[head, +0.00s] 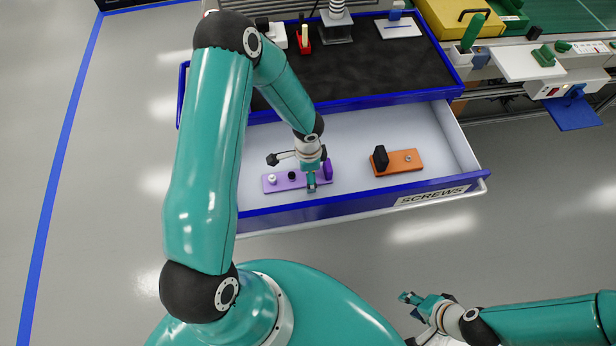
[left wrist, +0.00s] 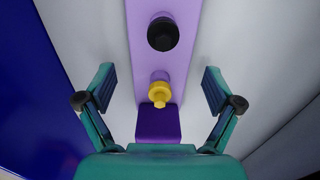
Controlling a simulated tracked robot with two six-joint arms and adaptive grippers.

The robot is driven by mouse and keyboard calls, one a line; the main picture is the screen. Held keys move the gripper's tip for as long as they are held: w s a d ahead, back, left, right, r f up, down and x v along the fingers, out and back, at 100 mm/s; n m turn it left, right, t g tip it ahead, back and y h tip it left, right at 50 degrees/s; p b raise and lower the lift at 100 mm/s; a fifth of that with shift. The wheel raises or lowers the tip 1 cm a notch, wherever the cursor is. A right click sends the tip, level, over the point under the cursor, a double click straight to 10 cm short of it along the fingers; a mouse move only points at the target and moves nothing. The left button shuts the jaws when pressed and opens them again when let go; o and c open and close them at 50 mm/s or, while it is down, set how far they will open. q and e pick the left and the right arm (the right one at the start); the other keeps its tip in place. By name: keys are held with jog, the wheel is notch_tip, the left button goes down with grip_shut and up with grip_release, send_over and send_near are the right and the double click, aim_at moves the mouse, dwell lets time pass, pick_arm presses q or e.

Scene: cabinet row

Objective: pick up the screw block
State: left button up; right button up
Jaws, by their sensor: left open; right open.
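A purple block (head: 282,184) lies in the open drawer, with a white knob, a black knob and a raised purple end piece (head: 328,169). An orange block (head: 405,161) with a black upright piece and a small metal ring lies to its right. My left gripper (head: 311,180) is over the purple block and hides part of it. In the left wrist view, the purple block (left wrist: 184,62) runs between its two open fingers (left wrist: 158,90), with a gap on each side. A yellow screw-like peg (left wrist: 158,92) and a black knob (left wrist: 163,34) show there. My right gripper (head: 418,303) is open, empty and outside the drawer.
The drawer's blue front wall (head: 365,198), labelled SCREWS, stands close to my left gripper. A black worktop (head: 375,65) with a blue edge lies behind the drawer. Drawer floor between the two blocks is clear. A blue tray (head: 573,112) is at the right.

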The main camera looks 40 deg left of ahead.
pick_arm(q)
jog(key=c, duration=1.3)
jog(key=shift+c, duration=1.2)
jog(key=shift+r, duration=0.2)
